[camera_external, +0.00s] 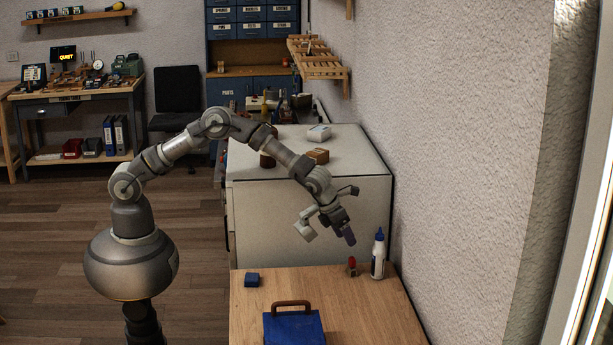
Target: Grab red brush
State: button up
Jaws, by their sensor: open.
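A small red-topped item (351,264) stands on the wooden table near its back edge, just left of a white glue bottle. It may be the red brush, but it is too small to tell its bristles or handle. My gripper (347,232) hangs above the table's back edge, pointing down and to the right, above the red item and apart from it. Its jaws are open, with nothing seen between them. The finger gap is hard to make out at this size.
The white glue bottle (378,254) with a blue cap stands close to the right wall. A small blue block (252,280) and a blue case (294,327) with a brown handle are on the table (370,318). A white cabinet (270,215) stands behind. The table's middle is clear.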

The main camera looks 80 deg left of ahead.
jog(key=m, duration=0.2)
send_over(349, 259)
jog(key=s+d, duration=0.1)
jog(key=s, duration=0.2)
notch_tip(349, 259, down, 4)
jog(key=b+x, duration=0.2)
jog(key=x, duration=0.6)
jog(key=shift+w+a+r, duration=0.1)
jog(key=shift+a, duration=0.1)
jog(key=shift+g, duration=0.3)
jog(key=shift+r, duration=0.1)
jog(key=c, duration=1.1)
